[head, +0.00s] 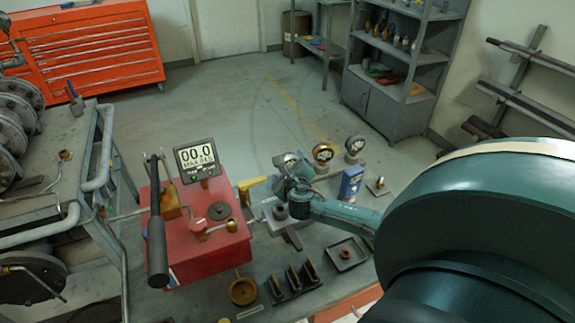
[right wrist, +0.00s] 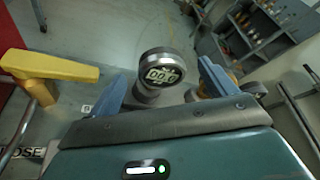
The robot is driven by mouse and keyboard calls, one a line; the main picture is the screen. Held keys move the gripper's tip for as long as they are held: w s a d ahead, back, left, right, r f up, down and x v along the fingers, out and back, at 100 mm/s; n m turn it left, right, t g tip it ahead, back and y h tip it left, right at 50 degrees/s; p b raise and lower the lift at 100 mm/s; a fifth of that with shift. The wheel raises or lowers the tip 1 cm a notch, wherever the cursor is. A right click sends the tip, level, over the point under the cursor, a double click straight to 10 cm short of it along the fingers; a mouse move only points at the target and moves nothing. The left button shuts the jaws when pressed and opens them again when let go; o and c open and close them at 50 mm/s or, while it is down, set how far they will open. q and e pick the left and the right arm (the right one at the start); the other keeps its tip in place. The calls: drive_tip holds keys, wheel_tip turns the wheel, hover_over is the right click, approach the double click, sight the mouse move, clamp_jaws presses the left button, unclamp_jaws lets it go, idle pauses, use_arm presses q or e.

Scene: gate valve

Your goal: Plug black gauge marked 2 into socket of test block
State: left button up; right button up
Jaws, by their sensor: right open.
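My right gripper (head: 288,168) is open, with its fingers pointing away over the bench. A black gauge with a brass rim (head: 323,153) and a dark gauge with a silver body (head: 355,145) stand to the right. I cannot read a 2 on any gauge. A grey block (head: 279,213), perhaps the test block, sits below the gripper; its socket is unclear. My left gripper is out of view.
A red box (head: 180,250) with a digital display (head: 197,158) and a black lever (head: 157,230) stands left of the gripper. A yellow handle (head: 250,185) is close by.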

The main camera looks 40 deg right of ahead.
drive_tip(key=shift+f+b+x, duration=0.15)
drive_tip(key=shift+b+x, duration=0.15)
drive_tip(key=shift+x, duration=1.45)
drive_tip(key=shift+f+b+x, duration=0.15)
drive_tip(key=shift+b+x, duration=0.1)
drive_tip(key=shift+x, duration=1.45)
drive_tip(key=shift+s+d, duration=0.1)
drive_tip(key=shift+s, duration=0.1)
drive_tip(key=c, duration=1.2)
